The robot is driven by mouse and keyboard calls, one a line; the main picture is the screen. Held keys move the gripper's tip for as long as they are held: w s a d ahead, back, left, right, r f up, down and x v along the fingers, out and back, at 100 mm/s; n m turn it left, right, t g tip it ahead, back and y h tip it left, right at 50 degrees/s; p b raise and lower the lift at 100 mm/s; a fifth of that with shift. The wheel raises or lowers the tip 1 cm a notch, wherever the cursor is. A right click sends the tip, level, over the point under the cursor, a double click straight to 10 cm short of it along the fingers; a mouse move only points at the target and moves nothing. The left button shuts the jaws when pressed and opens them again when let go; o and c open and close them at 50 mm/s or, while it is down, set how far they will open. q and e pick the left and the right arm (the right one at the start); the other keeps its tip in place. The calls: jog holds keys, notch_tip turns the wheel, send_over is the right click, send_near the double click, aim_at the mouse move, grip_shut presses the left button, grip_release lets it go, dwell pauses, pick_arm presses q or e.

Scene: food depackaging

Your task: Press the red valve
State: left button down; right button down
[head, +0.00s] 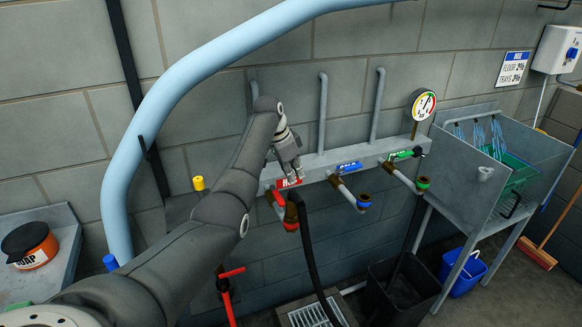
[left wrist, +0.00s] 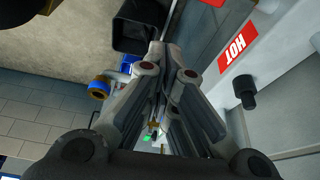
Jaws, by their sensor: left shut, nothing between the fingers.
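A grey wall manifold (head: 330,163) carries red, blue and green labelled outlets. The red label (head: 289,183) marks the left outlet, and reads HOT in the left wrist view (left wrist: 238,50). The red valve (head: 279,198) sits just below that label, with a red-ringed brass outlet (head: 291,225) beneath. My left gripper (head: 291,176) is shut and empty, fingers pointing down in front of the red label, over the valve. Whether it touches the valve cannot be told. In the left wrist view the gripper (left wrist: 169,71) shows beside the label; a red piece (left wrist: 213,3) is cut off at the top edge.
A blue outlet (head: 362,201) and a green outlet (head: 422,183) lie to the right. A black hose (head: 312,250) hangs below the red outlet. A red T-handle (head: 231,272) stands lower left. A black bin (head: 402,290), blue bucket (head: 462,272) and metal sink (head: 545,150) are at right.

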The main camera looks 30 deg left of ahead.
pick_arm(q)
jog(key=v, duration=0.3)
jog(key=shift+w+a+b, duration=0.1)
jog(key=shift+w+b, duration=0.1)
jog(key=shift+b, duration=0.15)
pick_arm(e)
jog(key=shift+s+d+f, duration=0.15)
jog(key=shift+d+f, duration=0.1)
jog(key=shift+f, duration=0.3)
pick_arm(q)
jog(key=shift+w, duration=0.1)
